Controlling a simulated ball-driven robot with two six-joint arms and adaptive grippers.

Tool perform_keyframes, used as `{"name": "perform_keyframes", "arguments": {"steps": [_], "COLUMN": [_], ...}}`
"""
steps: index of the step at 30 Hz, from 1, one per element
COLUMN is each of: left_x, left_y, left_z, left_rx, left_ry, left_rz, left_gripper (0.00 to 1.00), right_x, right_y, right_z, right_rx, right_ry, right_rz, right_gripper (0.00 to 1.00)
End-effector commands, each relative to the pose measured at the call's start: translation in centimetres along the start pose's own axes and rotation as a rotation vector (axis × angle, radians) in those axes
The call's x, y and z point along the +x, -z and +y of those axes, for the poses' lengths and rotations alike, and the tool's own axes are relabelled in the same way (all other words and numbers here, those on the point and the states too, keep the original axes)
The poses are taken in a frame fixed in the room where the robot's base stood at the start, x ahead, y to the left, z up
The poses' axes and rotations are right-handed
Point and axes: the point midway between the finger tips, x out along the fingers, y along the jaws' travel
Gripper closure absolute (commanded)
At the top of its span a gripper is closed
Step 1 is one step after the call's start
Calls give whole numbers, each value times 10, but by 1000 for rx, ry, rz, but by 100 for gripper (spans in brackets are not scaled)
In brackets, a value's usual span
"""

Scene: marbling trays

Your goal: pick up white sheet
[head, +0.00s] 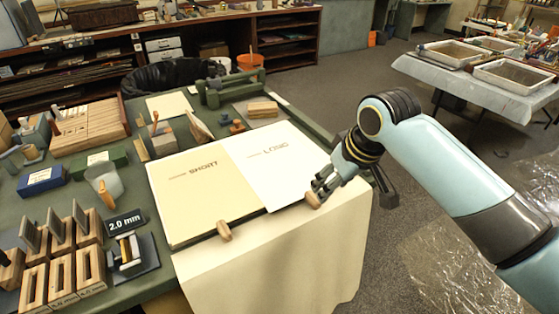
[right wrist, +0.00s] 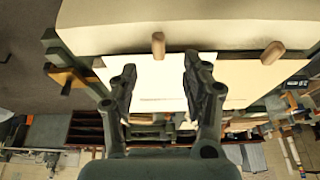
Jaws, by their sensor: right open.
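The white sheet (head: 273,165), printed "LONG", lies flat on the green table beside a cream sheet (head: 200,198) printed "SHORT". My right gripper (head: 322,188) is open at the white sheet's front right corner, close to a wooden peg at its front edge. In the right wrist view the two fingers (right wrist: 159,80) are spread with the white sheet (right wrist: 158,100) showing between them and nothing held. I cannot tell whether the fingertips touch the sheet. My left gripper is not in view.
Wooden pegs (head: 224,230) stand at the sheets' front edge, above a hanging cream cloth (head: 275,265). Slotted wooden blocks (head: 62,284), a "2.0 mm" sign (head: 124,222) and a cup (head: 104,182) crowd the left. A wooden stack (head: 262,109) lies behind the white sheet.

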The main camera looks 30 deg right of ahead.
Motion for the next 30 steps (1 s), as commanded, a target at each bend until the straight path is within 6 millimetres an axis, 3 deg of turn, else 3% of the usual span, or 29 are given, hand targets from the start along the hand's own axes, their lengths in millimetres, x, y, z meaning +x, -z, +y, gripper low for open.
{"name": "perform_keyframes", "arguments": {"steps": [2, 9, 17, 24, 30], "left_x": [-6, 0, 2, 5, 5], "left_y": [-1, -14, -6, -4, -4], "left_z": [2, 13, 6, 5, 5], "left_rx": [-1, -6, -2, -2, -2], "left_ry": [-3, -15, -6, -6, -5], "left_rz": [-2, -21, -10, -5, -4], "left_gripper": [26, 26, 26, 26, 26], "right_x": [-4, 36, 60, 96, 103], "right_y": [7, 7, 7, 7, 7], "right_z": [2, 1, 1, 0, 0], "right_rx": [0, 2, 1, 1, 0], "right_ry": [-3, -1, -2, -2, -3], "right_rz": [6, 7, 7, 7, 9], "right_gripper": [52, 52, 52, 52, 52]}}
